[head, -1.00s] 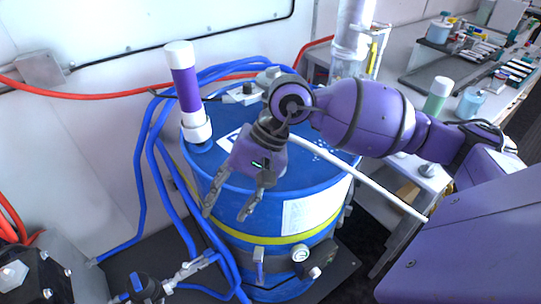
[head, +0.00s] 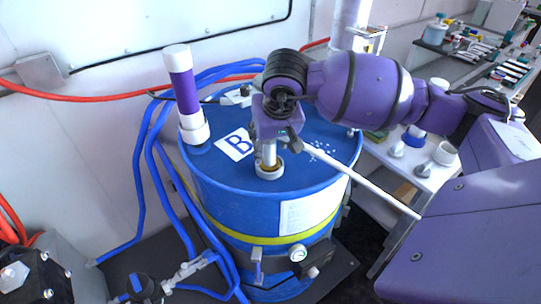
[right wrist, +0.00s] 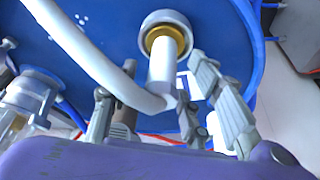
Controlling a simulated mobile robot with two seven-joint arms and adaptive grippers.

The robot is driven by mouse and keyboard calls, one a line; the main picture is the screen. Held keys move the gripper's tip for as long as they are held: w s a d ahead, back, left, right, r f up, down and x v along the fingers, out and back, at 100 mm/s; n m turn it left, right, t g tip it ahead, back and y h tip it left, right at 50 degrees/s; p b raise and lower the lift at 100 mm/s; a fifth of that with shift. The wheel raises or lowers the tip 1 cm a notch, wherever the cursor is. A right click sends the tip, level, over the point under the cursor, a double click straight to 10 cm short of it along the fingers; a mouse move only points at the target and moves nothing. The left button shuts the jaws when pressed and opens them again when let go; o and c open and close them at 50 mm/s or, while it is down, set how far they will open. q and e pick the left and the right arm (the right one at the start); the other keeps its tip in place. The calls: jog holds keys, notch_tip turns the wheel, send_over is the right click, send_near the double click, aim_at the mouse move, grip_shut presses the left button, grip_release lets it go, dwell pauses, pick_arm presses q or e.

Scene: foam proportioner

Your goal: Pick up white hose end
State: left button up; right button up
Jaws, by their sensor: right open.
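The white hose (head: 365,186) runs from my right gripper (head: 274,148) down to the right in the head view. In the right wrist view the hose (right wrist: 85,50) curves in from the upper left toward a short white upright end piece (right wrist: 162,72) above a brass-lined round fitting (right wrist: 166,35) on the blue drum. Whether the end sits in the fitting is unclear. My right gripper (right wrist: 155,105) is open, with fingers on both sides of the hose end; contact cannot be told. My left gripper is not in view.
The blue drum (head: 225,200) carries a white label marked B (head: 236,144). A purple and white cylinder (head: 184,92) stands at its left rim. Blue hoses (head: 140,190) run along the left. A cluttered bench (head: 425,60) is at the right.

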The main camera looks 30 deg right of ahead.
jog(key=shift+w+f, duration=0.1)
jog(key=shift+f, duration=0.1)
grip_shut()
jog(key=shift+r, duration=0.1)
